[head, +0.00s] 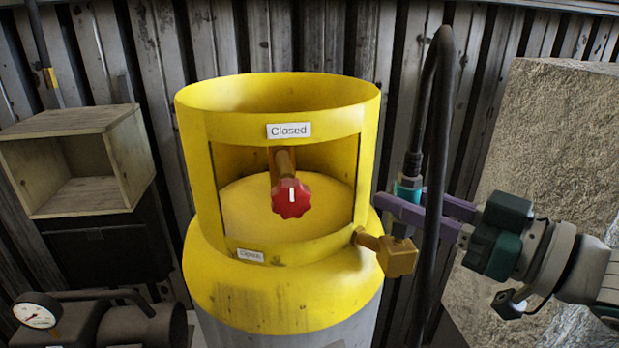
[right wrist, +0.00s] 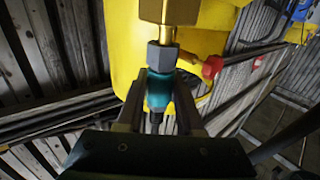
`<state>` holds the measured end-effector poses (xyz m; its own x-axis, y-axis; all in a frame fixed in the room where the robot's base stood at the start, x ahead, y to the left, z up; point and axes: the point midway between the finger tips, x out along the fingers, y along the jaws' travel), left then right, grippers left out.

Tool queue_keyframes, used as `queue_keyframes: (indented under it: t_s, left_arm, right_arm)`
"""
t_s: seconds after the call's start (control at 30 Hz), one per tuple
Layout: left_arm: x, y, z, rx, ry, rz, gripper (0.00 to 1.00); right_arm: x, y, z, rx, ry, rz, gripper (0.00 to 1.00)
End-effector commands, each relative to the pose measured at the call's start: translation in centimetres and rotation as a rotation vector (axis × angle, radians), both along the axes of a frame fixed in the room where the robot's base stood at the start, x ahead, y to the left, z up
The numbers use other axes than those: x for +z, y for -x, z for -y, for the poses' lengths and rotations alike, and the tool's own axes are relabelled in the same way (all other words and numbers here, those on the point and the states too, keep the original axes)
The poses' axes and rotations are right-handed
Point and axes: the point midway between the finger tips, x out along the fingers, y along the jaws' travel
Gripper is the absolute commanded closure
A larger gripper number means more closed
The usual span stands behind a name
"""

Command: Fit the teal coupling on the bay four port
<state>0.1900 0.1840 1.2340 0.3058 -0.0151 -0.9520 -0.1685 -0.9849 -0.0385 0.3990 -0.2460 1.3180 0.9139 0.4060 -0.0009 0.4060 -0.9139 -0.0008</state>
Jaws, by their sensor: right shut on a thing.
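The teal coupling (head: 407,188) is on the end of a black hose (head: 432,160). My right gripper (head: 392,207) is shut on it, with its purple fingers around its sides. A brass port block (head: 396,257) sticks out from the right side of the yellow cylinder (head: 265,285), just below the coupling. In the right wrist view the teal coupling (right wrist: 159,96) is between the fingers, in line with a grey hex nut (right wrist: 162,57) and the brass fitting (right wrist: 163,12). I cannot tell whether it is seated. No bay number is readable. My left gripper is out of view.
A red knob (head: 291,198) sits inside the cylinder's collar under a "Closed" label (head: 289,130). A wooden box (head: 78,160) is at left, above a pump with a gauge (head: 37,311). A rough pale block (head: 545,140) stands behind my right arm. The hose hangs beside the fingers.

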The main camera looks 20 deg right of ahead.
Motion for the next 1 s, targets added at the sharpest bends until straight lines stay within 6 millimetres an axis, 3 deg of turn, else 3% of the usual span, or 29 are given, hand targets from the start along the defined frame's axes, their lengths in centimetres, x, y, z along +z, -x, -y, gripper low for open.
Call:
queue_keyframes:
  t_s: [0.63,0.67,0.9,1.0]
  left_arm:
    - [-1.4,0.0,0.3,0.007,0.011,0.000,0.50]
    - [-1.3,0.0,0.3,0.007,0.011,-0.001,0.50]
    - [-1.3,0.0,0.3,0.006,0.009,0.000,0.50]
    - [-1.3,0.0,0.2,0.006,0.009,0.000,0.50]
  right_arm:
    - [-1.6,0.0,0.0,0.001,-0.002,0.002,1.00]
    - [-1.6,0.0,0.0,0.001,-0.002,0.002,0.63]
    - [-1.5,0.0,0.0,0.001,-0.002,0.001,0.36]
    - [-1.6,0.0,0.0,0.001,-0.001,0.001,0.29]
